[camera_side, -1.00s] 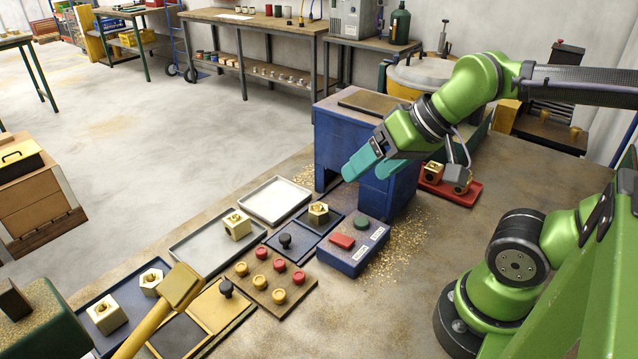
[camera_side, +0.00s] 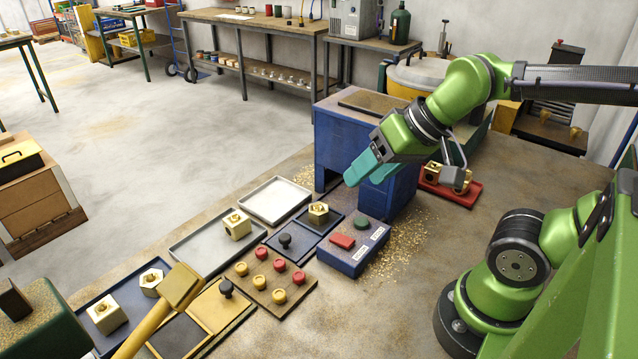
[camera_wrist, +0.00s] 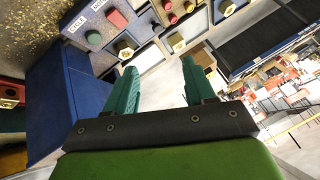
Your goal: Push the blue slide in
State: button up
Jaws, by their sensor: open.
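The blue slide (camera_side: 301,248) is a flat dark blue plate with a black knob (camera_side: 285,240) near its front left. It lies on the bench beside the control box. A brass hex part (camera_side: 318,212) sits at its far end; a hex part also shows in the wrist view (camera_wrist: 124,49). My gripper (camera_side: 361,181) has teal fingers, held apart and empty, in front of the blue cabinet and above and right of the slide. In the wrist view the gripper (camera_wrist: 158,65) is apart from everything between its fingers.
The blue cabinet (camera_side: 340,140) stands behind the gripper. The control box (camera_side: 352,255) has a red and a green button. A red tray (camera_side: 462,196) with brass parts is at right. The wooden board (camera_side: 250,290) has several buttons; a mallet (camera_side: 160,308) is in front.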

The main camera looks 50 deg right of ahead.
aim_at(285, 236)
jog(key=w+a+f+m+g+h, duration=0.1)
jog(key=w+a+f+m+g, duration=0.15)
jog(key=w, duration=0.65)
jog(key=w+a+f+m+g+h, duration=0.1)
jog(key=w+f+m+g, duration=0.25)
jog(key=w, duration=0.45)
jog(key=shift+n+g, duration=0.4)
jog(key=shift+n, duration=0.1)
notch_tip(285, 236, down, 15)
jog(key=shift+w+d+r, duration=0.1)
jog(key=shift+w+d, duration=0.05)
jog(key=shift+c, duration=0.3)
grip_shut()
